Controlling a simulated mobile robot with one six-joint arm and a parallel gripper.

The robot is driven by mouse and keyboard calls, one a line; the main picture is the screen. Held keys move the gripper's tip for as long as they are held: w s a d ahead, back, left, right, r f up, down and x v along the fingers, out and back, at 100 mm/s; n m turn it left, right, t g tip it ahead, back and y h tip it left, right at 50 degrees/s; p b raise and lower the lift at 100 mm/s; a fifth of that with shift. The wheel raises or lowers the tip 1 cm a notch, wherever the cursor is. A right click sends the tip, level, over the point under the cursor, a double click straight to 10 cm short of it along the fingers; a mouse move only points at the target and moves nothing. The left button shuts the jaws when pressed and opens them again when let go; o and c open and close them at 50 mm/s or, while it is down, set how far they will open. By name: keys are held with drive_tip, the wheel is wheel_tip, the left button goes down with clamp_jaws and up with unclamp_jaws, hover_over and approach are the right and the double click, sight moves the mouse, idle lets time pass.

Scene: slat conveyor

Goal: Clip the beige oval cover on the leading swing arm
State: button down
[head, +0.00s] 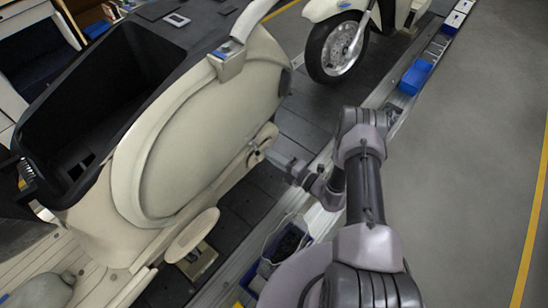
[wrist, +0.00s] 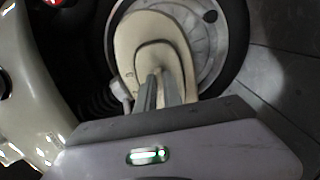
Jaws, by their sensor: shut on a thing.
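My gripper (wrist: 160,78) is shut on a beige oval cover (wrist: 128,45), which has a raised inner oval, in the wrist view. The cover stands in front of a wheel (wrist: 208,45) with a dark tyre and a pale rim. It hides the middle of the wheel, and the swing arm behind it cannot be made out. I cannot tell whether the cover touches anything behind it.
A second scooter's wheel (head: 336,48) stands farther along the dark slat conveyor (head: 305,110). Blue bins (head: 415,77) line the conveyor's edge, with another bin (head: 285,245) below my arm. A separate beige oval part (head: 192,235) juts from the near scooter. The grey floor (head: 460,150) at right is clear.

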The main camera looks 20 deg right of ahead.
drive_tip(key=shift+w+a, duration=0.2)
drive_tip(key=shift+w, duration=0.05)
drive_tip(key=shift+w+a, duration=0.1)
drive_tip(key=shift+w, duration=0.05)
idle(0.6)
drive_tip(key=c, duration=1.4)
unclamp_jaws()
